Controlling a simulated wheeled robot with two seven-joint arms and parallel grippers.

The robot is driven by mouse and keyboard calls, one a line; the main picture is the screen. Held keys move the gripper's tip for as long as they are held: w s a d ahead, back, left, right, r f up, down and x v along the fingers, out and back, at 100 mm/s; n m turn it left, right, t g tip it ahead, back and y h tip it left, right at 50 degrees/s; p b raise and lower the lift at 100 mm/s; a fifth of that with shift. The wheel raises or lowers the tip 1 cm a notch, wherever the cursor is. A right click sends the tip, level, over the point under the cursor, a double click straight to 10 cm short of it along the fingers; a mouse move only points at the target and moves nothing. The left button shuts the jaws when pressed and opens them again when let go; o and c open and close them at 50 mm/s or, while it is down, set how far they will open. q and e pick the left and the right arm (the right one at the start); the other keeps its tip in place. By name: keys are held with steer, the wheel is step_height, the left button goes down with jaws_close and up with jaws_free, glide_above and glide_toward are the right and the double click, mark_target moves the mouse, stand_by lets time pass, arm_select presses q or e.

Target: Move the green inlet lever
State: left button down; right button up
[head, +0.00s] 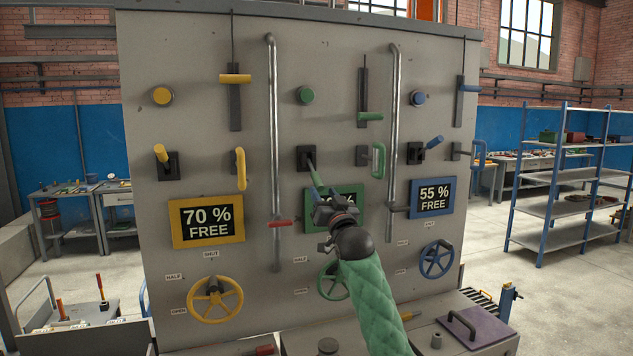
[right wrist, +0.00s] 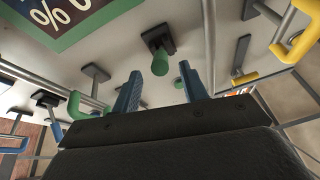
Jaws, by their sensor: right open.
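The green lever (head: 316,178) sticks out of a dark square plate on the grey panel, in the middle column. In the head view it slants down and to the right, its free end near my right gripper (head: 328,205). In the right wrist view the green lever (right wrist: 160,62) shows end-on, just beyond the open fingers and between them in the picture. My right gripper (right wrist: 159,78) is open and empty; I cannot tell if a finger touches the lever. My left gripper is not in view.
The green-framed display (head: 347,196) is partly behind my gripper. A green slider handle (head: 370,116), a green pull handle (head: 379,160) and a red-handled valve (head: 280,223) on a vertical pipe (head: 272,130) are close by. The green handwheel (head: 328,280) is partly behind my right arm.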

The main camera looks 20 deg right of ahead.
mark_target(317, 182)
steer(key=shift+w+r+p, duration=0.35)
steer(key=shift+w+r, duration=0.15)
steer(key=shift+w, duration=0.05)
steer(key=p+x, duration=0.2)
steer(key=x, duration=0.1)
steer(key=shift+w+a, duration=0.1)
steer(key=shift+w, duration=0.05)
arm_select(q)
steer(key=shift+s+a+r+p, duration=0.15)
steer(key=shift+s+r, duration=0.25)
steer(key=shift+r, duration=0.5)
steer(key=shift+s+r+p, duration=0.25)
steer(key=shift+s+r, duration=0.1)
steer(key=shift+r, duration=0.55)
arm_select(e)
steer(key=shift+x, duration=0.8)
steer(key=shift+w+f, duration=0.1)
jaws_close()
